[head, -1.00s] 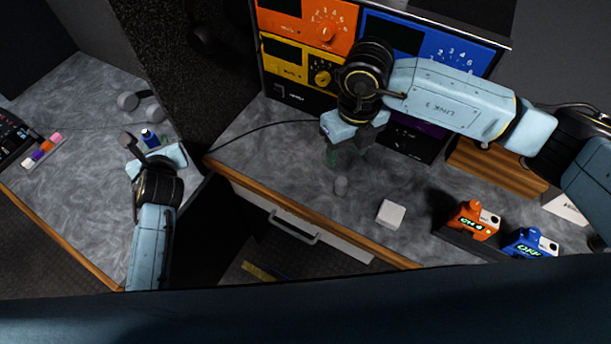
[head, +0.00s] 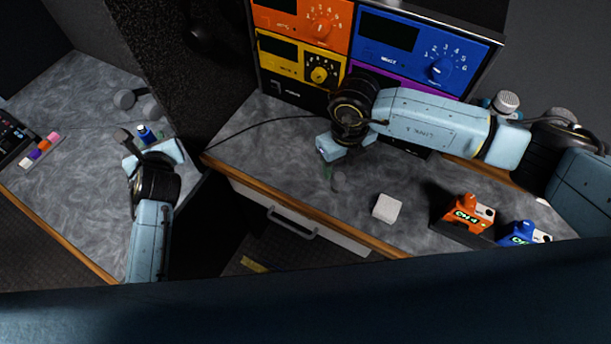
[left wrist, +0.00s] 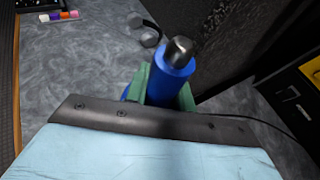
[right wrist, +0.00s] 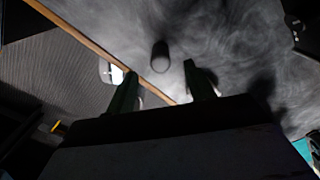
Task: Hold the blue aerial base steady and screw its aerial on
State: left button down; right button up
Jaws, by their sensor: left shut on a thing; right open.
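The blue aerial base (head: 146,134) is upright in my left gripper (head: 150,143) over the left counter. In the left wrist view it is a blue cylinder (left wrist: 170,88) with a dark metal top, between green fingers. My right gripper (head: 331,168) is open and points down at the right counter. A small grey cylinder (head: 339,182), possibly the aerial, stands there just beside its fingertips. In the right wrist view this cylinder (right wrist: 160,57) shows ahead of and between the parted fingers, apart from both.
A white block (head: 386,208), an orange device (head: 463,214) and a blue device (head: 520,234) are right of my right gripper. A rack of coloured panels (head: 300,55) stands behind it. A cable (head: 250,132) crosses the counter. A gap separates the two counters.

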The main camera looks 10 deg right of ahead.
aim_at(340, 176)
pick_arm(q)
jog(key=shift+r+p, duration=0.45)
jog(key=shift+r, duration=0.1)
pick_arm(e)
jog(key=shift+s+f, duration=0.15)
jog(key=shift+f, duration=2.45)
jog(key=c, duration=1)
jog(key=shift+r, duration=0.1)
jog(key=shift+c, duration=0.2)
pick_arm(q)
jog(key=shift+f+b, duration=0.4)
pick_arm(e)
notch_tip(340, 176, up, 10)
jog(key=shift+f, duration=0.1)
